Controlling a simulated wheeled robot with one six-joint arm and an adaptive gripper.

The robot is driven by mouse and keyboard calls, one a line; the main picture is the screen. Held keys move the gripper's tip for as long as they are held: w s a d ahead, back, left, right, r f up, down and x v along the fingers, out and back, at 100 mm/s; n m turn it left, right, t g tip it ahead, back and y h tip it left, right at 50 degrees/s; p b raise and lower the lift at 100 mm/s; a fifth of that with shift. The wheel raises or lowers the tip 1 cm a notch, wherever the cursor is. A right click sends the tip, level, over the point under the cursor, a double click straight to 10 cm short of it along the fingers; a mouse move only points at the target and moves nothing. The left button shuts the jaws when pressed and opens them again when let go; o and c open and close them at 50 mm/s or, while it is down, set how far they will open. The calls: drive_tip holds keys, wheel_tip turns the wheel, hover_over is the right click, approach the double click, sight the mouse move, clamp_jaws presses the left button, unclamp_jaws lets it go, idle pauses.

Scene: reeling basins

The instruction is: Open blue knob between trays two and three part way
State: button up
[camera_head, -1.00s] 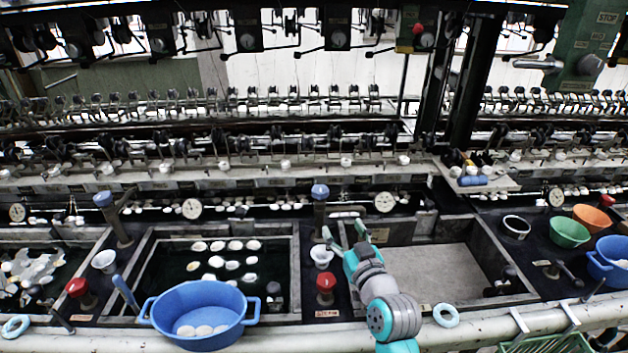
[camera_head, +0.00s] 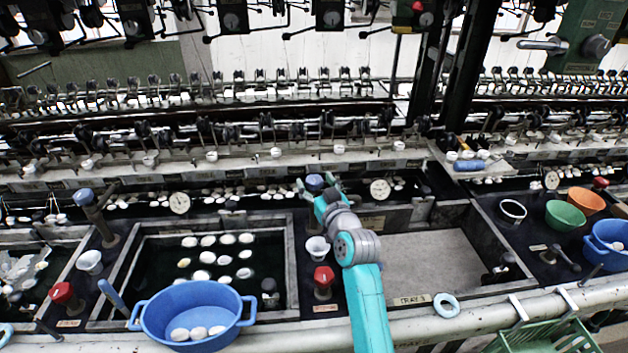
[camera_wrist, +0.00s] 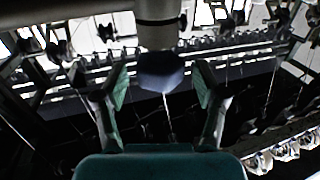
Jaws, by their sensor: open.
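The blue knob (camera_head: 315,182) stands on the dark divider between the cocoon-filled basin and the empty grey basin labelled tray 3. My gripper (camera_head: 318,184) is at this knob, with its two fingers spread on either side. In the wrist view the blue knob (camera_wrist: 161,72) sits between the open fingertips, with gaps visible on both sides. The knob's stem is mostly hidden by my gripper in the head view. A red knob (camera_head: 323,276) stands nearer on the same divider.
A white cup (camera_head: 317,249) stands between the two knobs, left of my arm. A blue basin (camera_head: 192,313) with cocoons sits at the front of the left tray. Another blue knob (camera_head: 83,196) is far left.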

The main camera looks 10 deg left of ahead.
drive_tip(key=shift+w+a, duration=0.35)
drive_tip(key=shift+w, duration=0.25)
drive_tip(key=c, duration=1.2)
drive_tip(key=shift+o, duration=0.2)
drive_tip(key=shift+d+n+g+y, duration=0.1)
drive_tip(key=shift+n+g+y, duration=0.3)
drive_tip(key=shift+y, duration=0.3)
drive_tip(key=shift+n+g+y, duration=1.7)
drive_tip(key=shift+g+y, duration=0.1)
drive_tip(key=shift+n+g+y, duration=1.3)
drive_tip(key=shift+n+g, duration=0.4)
drive_tip(key=shift+g, duration=0.9)
